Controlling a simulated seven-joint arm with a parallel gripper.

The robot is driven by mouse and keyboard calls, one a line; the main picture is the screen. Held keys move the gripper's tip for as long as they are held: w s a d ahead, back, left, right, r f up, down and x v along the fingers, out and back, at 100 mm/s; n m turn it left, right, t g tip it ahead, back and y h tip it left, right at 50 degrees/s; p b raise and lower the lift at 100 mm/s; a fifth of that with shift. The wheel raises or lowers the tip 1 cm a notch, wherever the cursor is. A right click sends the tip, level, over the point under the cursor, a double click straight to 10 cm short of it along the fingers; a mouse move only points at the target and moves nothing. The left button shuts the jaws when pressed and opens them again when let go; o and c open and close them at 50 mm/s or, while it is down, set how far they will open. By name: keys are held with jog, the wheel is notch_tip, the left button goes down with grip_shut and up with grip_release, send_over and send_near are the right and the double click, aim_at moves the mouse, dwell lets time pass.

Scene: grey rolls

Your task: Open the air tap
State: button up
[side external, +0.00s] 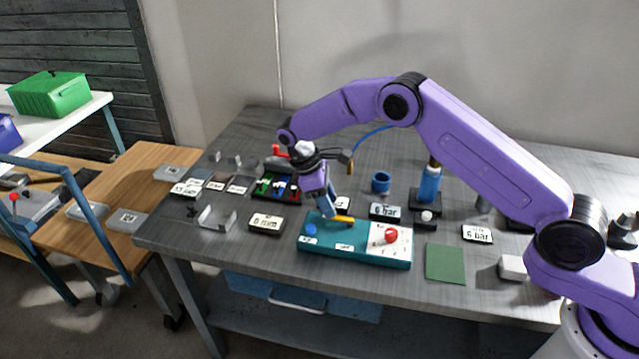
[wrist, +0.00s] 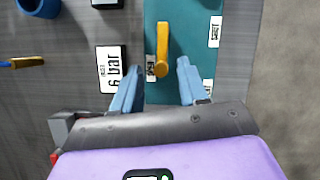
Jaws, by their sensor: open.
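The air tap's yellow lever (side external: 342,221) sits on top of a teal box (side external: 325,240) at the front of the grey table. In the wrist view the lever (wrist: 162,42) lies lengthwise along the teal box (wrist: 190,45), its rounded end near my fingertips. My gripper (side external: 331,211) points down over the box, close to the lever. In the wrist view my gripper (wrist: 160,67) is open, one blue finger on each side of the lever's rounded end. Both fingers are apart from the lever. The exact height above the box is hard to tell.
A red knob (side external: 391,236) on a white plate stands at the box's right end, a blue button (side external: 311,229) at its left. A "6 bar" display (side external: 385,211) and a blue cup (side external: 381,181) stand behind. A green mat (side external: 445,264) lies at right.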

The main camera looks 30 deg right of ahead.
jog(key=v, duration=1.1)
